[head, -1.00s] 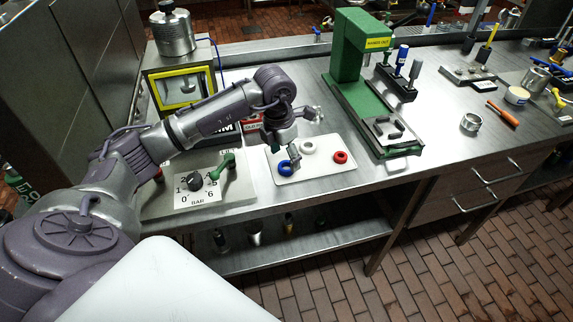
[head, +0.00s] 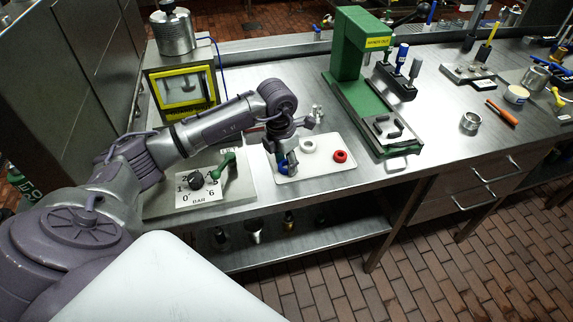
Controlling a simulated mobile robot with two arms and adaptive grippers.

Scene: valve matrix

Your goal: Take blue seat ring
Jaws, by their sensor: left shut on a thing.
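The blue seat ring (head: 283,168) is at the left end of a white tray (head: 318,171) on the steel bench, partly hidden by my gripper. My left gripper (head: 287,166) reaches down over the tray and is shut on the blue ring. I cannot tell whether the ring still touches the tray. A white ring (head: 308,146) and a red ring (head: 340,156) lie on the same tray to the right. My right gripper is not in view.
A green press (head: 360,85) stands right of the tray. A panel with a dial (head: 197,180) and green lever (head: 226,168) lies to the left. A metal ring (head: 470,121) and orange-handled tool (head: 503,113) lie farther right.

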